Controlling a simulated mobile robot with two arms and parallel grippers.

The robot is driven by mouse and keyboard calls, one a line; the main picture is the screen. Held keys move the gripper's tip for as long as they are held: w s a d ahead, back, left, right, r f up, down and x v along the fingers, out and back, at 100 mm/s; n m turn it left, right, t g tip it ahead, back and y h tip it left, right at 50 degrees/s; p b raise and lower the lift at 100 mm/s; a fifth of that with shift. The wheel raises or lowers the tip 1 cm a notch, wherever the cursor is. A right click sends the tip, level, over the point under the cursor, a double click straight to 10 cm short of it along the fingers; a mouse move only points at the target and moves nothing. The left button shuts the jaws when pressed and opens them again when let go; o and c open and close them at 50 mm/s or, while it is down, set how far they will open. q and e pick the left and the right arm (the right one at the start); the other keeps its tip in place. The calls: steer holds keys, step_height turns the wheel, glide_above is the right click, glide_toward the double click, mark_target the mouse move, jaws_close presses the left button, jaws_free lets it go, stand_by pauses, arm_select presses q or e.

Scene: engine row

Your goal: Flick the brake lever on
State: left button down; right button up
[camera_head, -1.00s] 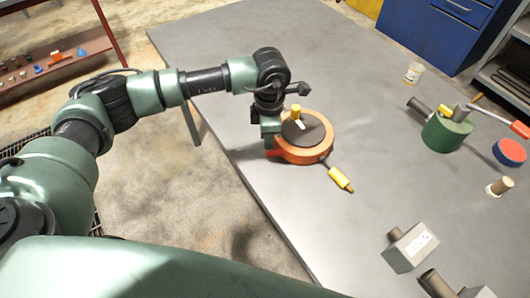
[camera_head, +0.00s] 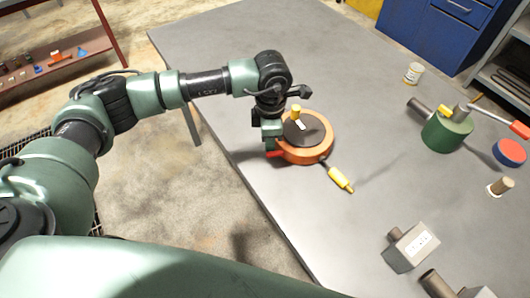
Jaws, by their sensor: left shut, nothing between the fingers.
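An orange round device (camera_head: 313,154) with a dark top disc (camera_head: 308,129) stands near the left edge of the grey table. A yellow knob (camera_head: 296,111) sticks up from the disc, with a small white mark beside it. A lever with a yellow handle (camera_head: 340,180) points out from the device toward the lower right, low over the table. My left gripper (camera_head: 274,152) is shut and empty at the left side of the orange device. Its fingertips are partly hidden, and I cannot tell whether they touch the device. My right gripper is not in view.
The grey table (camera_head: 240,60) is mostly bare behind and right of the device. A green cylinder (camera_head: 446,132) with rods, a red-topped disc (camera_head: 509,152), a jar (camera_head: 413,73) and a grey box (camera_head: 411,246) stand on the right. Blue drawers (camera_head: 440,30) stand behind.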

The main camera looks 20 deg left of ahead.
arm_select(q)
steer(key=shift+s+d, duration=0.55)
steer(key=shift+s, duration=0.25)
step_height(320, 180, up, 7)
steer(key=p, duration=0.2)
steer(key=shift+w+a+p, duration=0.25)
steer(key=shift+w+p, duration=0.15)
